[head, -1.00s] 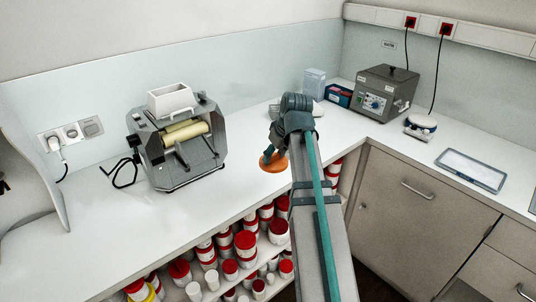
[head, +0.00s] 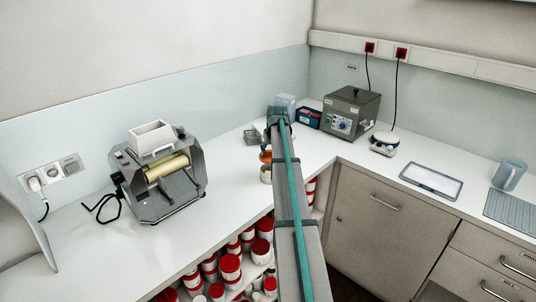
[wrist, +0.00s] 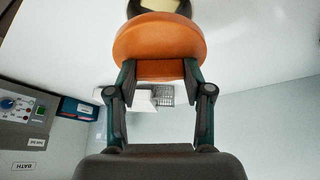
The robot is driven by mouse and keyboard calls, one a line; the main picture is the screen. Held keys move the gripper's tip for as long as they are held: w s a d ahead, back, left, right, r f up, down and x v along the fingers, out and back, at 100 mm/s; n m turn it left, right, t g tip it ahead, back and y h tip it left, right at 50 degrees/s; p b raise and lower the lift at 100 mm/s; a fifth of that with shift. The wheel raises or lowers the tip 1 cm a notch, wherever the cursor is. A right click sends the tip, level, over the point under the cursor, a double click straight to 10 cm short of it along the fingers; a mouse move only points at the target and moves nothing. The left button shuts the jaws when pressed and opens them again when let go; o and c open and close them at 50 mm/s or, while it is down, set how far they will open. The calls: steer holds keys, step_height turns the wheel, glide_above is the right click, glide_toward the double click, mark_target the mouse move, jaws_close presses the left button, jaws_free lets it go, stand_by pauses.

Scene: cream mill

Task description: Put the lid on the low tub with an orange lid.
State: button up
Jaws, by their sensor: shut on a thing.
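The orange lid (head: 265,156) is held in my gripper over the counter, and it fills the upper middle of the wrist view (wrist: 158,38). My gripper (wrist: 160,72) is shut on the lid, one finger on each side. The low tub (head: 265,174) stands on the counter just below the lid in the head view, partly hidden by my arm. In the wrist view, the open tub with pale contents (wrist: 160,5) shows at the top edge, partly covered by the lid. I cannot tell whether lid and tub touch.
A grey roller mill (head: 160,175) stands to the left on the counter. A wire rack (head: 251,136), a blue-and-red box (head: 308,118), a grey bath unit (head: 350,112) and a small scale (head: 384,144) stand behind and right. Red-lidded jars (head: 230,268) fill the shelf below.

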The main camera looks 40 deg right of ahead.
mark_target(271, 157)
steer(key=shift+f+b, duration=1.1)
steer(key=shift+f, duration=1.55)
steer(key=shift+f, duration=0.65)
stand_by(0.6)
steer(key=o, duration=0.9)
steer(key=o, duration=0.4)
steer(key=shift+c, duration=0.2)
steer(key=shift+r, duration=0.2)
